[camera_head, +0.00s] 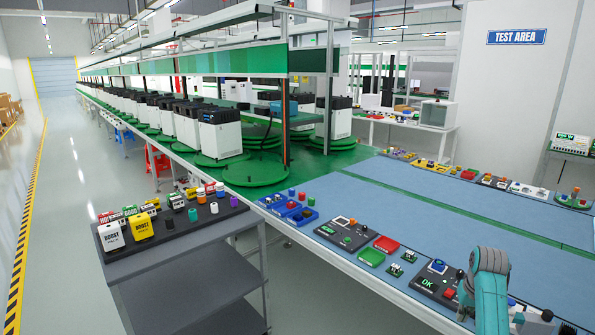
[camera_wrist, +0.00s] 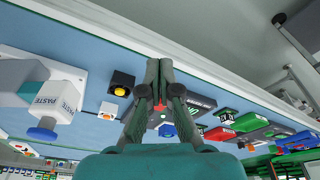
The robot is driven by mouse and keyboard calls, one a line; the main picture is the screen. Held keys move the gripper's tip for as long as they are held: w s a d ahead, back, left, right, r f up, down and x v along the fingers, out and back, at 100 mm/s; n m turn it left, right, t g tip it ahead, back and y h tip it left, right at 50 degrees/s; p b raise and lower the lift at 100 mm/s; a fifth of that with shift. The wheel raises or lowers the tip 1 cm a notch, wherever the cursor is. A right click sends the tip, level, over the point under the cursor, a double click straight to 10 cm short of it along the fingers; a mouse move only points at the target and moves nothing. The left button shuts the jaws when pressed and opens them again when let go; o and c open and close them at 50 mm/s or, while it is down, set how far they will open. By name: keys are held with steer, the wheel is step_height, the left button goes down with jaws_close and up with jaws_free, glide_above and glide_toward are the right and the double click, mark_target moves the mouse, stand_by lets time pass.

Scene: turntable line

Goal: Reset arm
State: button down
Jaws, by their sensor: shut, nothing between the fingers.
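My gripper (camera_wrist: 158,66) points up the middle of the wrist view. Its two dark fingers are together with nothing held between them. Below the fingers in that view is my teal wrist. In the head view my teal arm stands at the lower right over the blue-topped bench (camera_head: 350,205), and my fingers cannot be made out there. A dark control box with a green OK display (camera_head: 428,284) sits just left of my arm. In the wrist view a dark box with a red button (camera_wrist: 166,130) shows partly behind my fingers.
A grey cart (camera_head: 180,236) with small bottles and boxes stands at the left. Red (camera_head: 386,245) and green trays (camera_head: 371,257) lie on the bench. White PASTE containers (camera_wrist: 62,98) and a yellow-button box (camera_wrist: 121,85) lie left of my fingers. The bench middle is clear.

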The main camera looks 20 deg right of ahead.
steer(key=s+a+f+n+t+h, duration=0.1)
steer(key=s+a+f+t, duration=0.15)
steer(key=a+f, duration=0.85)
steer(key=s+a+f+n+t, duration=0.15)
steer(key=s+a+f, duration=0.25)
steer(key=a+f, duration=0.75)
steer(key=s+a+r+n+t, duration=0.2)
steer(key=s+a+t, duration=0.1)
steer(key=s+a, duration=0.95)
steer(key=s+a+r+n+t, duration=0.1)
steer(key=s+a+r+t, duration=0.1)
steer(key=s+a+r, duration=0.2)
steer(key=s+a+r+t+y, duration=0.1)
steer(key=s+a+r, duration=0.3)
steer(key=s+r, duration=0.6)
steer(key=s+a+r+n+t+y, duration=0.1)
steer(key=s+a+r+t, duration=0.2)
steer(key=s+a+r, duration=0.2)
step_height(320, 180, up, 5)
steer(key=shift+s+f+n, duration=0.15)
steer(key=shift+s+n, duration=0.2)
steer(key=shift+s, duration=0.65)
